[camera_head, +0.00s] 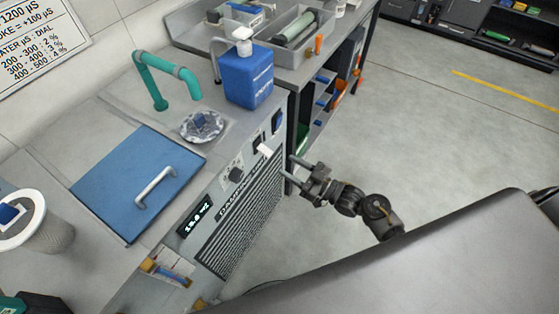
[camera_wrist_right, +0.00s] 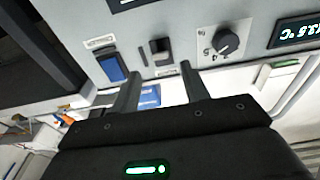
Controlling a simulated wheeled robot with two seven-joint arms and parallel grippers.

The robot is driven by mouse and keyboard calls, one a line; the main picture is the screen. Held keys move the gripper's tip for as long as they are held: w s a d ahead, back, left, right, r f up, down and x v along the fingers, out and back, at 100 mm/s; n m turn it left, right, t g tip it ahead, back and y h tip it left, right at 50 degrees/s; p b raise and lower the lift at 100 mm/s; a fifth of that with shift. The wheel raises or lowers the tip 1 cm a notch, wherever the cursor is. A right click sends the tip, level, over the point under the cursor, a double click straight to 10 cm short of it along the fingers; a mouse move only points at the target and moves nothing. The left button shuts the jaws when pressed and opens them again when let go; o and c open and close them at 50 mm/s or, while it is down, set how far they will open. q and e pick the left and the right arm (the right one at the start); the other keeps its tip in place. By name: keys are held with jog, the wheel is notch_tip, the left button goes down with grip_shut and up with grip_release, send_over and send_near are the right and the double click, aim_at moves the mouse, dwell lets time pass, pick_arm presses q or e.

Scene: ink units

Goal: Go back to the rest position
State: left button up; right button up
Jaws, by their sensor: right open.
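My right gripper (camera_head: 300,172) is open and empty in the head view, in front of the grey machine's front panel. It also shows in the right wrist view (camera_wrist_right: 158,85), its two fingers apart just below the panel. Beyond the fingers are a blue rocker switch (camera_wrist_right: 113,68), a dark switch with a light tab (camera_wrist_right: 160,50) and a black dial (camera_wrist_right: 227,42). I cannot tell whether a fingertip touches the panel. My left gripper is not in view.
The grey machine has a blue lid (camera_head: 120,180) with a handle and a lit display (camera_head: 197,216). A blue bottle (camera_head: 247,78) and a teal tap (camera_head: 165,75) stand at its back. A workbench (camera_head: 345,50) with trays stands behind. The grey floor (camera_head: 425,125) to the right is clear.

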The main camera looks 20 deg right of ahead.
jog(key=shift+v, duration=0.8)
jog(key=s+d+f+m+g+h, duration=0.1)
jog(key=s+d+f+g+h, duration=0.15)
jog(key=f, duration=0.65)
jog(key=s+d+f+m+g+h, duration=0.1)
jog(key=s+d+f+m+h, duration=0.2)
jog(key=f, duration=0.5)
jog(key=s+d+f+g+h, duration=0.15)
jog(key=f+h, duration=0.25)
jog(key=f, duration=0.5)
jog(key=s+f+g+h, duration=0.1)
jog(key=s+f+g, duration=0.2)
jog(key=s, duration=0.8)
jog(key=s+d+f+m+g+h, duration=0.1)
jog(key=s+f+g, duration=0.2)
jog(key=s+f, duration=0.5)
jog(key=s+f+g+h, duration=0.1)
jog(key=s+f, duration=0.5)
jog(key=s, duration=0.7)
jog(key=shift+s+d+f+g, duration=0.15)
jog(key=shift+s+d+g, duration=0.15)
jog(key=shift+g, duration=0.6)
